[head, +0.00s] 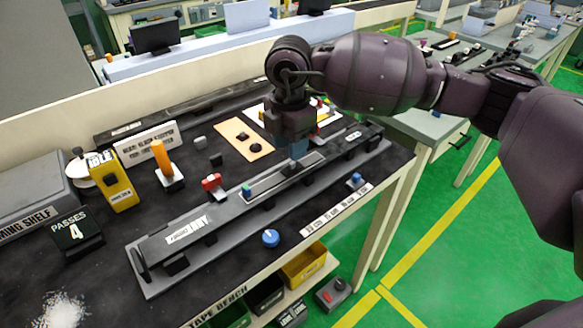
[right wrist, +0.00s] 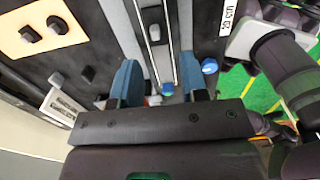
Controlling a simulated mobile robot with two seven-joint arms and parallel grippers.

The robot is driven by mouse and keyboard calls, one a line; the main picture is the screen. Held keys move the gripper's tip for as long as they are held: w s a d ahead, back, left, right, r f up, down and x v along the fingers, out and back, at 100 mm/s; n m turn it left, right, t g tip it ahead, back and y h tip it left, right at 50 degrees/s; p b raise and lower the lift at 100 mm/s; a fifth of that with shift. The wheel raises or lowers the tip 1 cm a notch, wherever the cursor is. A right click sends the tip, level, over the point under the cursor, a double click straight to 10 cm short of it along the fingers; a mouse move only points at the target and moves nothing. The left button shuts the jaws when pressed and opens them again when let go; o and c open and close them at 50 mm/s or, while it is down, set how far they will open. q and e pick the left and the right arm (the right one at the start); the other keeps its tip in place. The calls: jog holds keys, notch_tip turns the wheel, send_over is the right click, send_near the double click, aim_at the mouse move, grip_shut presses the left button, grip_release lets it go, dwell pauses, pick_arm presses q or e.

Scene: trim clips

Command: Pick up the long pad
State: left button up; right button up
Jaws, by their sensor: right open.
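A long narrow grey pad (head: 268,184) with a dark raised grip lies on the long dark rail fixture (head: 222,222); I take it to be the long pad. In the right wrist view the pad (right wrist: 169,52) runs up the middle of the picture, its raised grip near the top. My right gripper (head: 298,150) is over the pad in the head view, close to its raised grip. In the right wrist view my right gripper (right wrist: 159,82) has its two blue fingers apart, with nothing held between them. Whether the fingertips touch the pad cannot be told. My left gripper is out of view.
A blue knob (head: 271,238) sits at the bench front, near a printed label strip (head: 336,209). A red clamp-like piece (head: 212,184) and an orange-handled tool (head: 163,160) stand behind the rail. A tan board (head: 232,128) lies farther back. Bins (head: 303,264) sit below the bench.

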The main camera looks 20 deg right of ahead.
aim_at(292, 166)
jog(key=f, duration=0.3)
jog(key=f+b, duration=0.1)
jog(key=f, duration=0.1)
jog(key=shift+w+d+f, duration=0.1)
jog(key=shift+w+d, duration=0.1)
jog(key=shift+w, duration=0.1)
grip_shut()
